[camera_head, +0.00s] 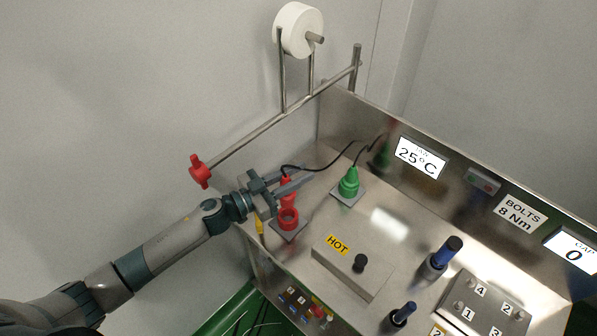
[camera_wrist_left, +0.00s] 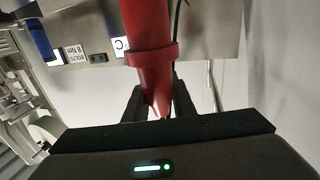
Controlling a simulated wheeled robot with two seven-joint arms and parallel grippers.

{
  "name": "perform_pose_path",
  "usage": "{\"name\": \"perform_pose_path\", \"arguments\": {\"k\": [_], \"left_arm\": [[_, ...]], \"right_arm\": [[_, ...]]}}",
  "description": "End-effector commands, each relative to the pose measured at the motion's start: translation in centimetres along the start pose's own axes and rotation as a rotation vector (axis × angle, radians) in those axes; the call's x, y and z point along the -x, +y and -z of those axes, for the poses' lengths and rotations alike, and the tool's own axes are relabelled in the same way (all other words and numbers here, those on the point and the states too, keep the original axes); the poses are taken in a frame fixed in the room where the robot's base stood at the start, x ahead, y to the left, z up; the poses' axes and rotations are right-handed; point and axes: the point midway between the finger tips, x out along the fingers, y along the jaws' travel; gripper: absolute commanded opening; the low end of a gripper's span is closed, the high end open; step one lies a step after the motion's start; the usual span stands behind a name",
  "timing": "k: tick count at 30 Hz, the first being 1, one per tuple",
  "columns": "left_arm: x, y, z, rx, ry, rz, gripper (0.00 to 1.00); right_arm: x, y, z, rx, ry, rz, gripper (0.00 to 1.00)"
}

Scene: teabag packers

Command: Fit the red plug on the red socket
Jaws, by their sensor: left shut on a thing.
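My left gripper (camera_head: 290,184) is shut on the red plug (camera_head: 287,193), which has a black cable trailing from it toward the back panel. In the left wrist view the red plug (camera_wrist_left: 147,35) rises from between the two dark fingers of the left gripper (camera_wrist_left: 157,100), with a wider red collar partway along. The red socket (camera_head: 288,219) sits on a square grey plate on the metal bench, just below the plug in the head view. The plug appears roughly upright; whether it touches the socket, I cannot tell. My right gripper is not in view.
A green plug (camera_head: 348,183) stands on its own plate to the right, with a black cable. A box marked HOT (camera_head: 352,265) is in front. A metal rail with a red knob (camera_head: 200,171) and a white roll (camera_head: 298,30) run behind the gripper.

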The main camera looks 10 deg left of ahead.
Motion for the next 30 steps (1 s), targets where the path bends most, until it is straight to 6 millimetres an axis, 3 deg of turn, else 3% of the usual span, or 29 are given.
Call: {"name": "perform_pose_path", "arguments": {"k": [15,30], "left_arm": [[0.0,-0.1,-4.1,-0.001,0.0,0.001,0.0],[0.0,-0.1,-4.6,-0.002,0.001,0.0,0.0]], "right_arm": [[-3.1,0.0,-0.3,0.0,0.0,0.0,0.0],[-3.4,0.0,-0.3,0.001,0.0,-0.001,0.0]]}}
